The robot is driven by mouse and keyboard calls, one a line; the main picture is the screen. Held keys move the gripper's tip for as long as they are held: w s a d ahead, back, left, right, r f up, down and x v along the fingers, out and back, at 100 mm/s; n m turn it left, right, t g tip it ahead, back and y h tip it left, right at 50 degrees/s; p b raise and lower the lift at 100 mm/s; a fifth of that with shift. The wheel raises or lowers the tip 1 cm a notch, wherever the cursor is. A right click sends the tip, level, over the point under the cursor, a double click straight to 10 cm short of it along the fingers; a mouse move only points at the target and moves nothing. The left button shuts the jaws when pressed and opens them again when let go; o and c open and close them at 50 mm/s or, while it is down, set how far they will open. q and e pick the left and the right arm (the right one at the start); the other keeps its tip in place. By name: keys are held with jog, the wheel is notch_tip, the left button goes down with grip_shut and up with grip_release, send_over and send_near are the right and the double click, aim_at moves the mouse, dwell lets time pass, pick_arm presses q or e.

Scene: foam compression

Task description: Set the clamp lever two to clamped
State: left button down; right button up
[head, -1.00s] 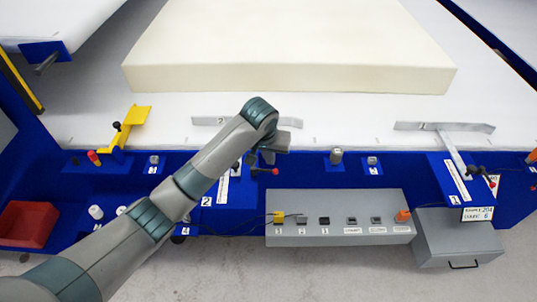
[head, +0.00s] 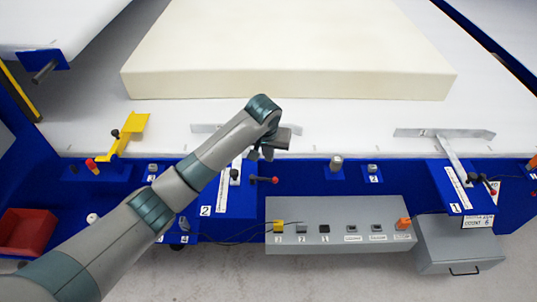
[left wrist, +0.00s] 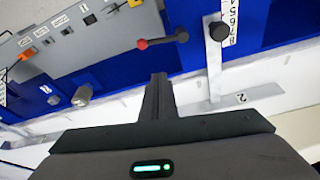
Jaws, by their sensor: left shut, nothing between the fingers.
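Clamp lever two (head: 263,180) is a dark lever with a red tip, on the blue front beam beside the label 2. It points right in the head view. In the left wrist view the lever (left wrist: 162,41) runs from a black pivot to a red knob on the left. My left gripper (head: 260,155) is shut and empty, just above and behind the lever in the head view. Its closed fingers (left wrist: 158,79) point towards the lever in the wrist view, with a gap between. My arm hides part of the stop bar (head: 205,128) of station two. My right gripper is not in view.
A black knob (head: 234,173) on the scale stands left of the lever. A grey button panel (head: 340,246) is in front. Clamp lever one (head: 482,179) is at the right, a yellow bracket (head: 128,132) at the left. A cream foam block (head: 290,85) lies behind on the white table.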

pick_arm(q)
notch_tip(320, 180, down, 7)
jog(key=s+p, duration=0.1)
jog(key=p, duration=0.3)
jog(key=shift+s+a+p, duration=0.15)
jog(key=shift+s+p, duration=0.05)
jog(key=shift+p, duration=0.1)
dwell(0.3)
dwell(0.3)
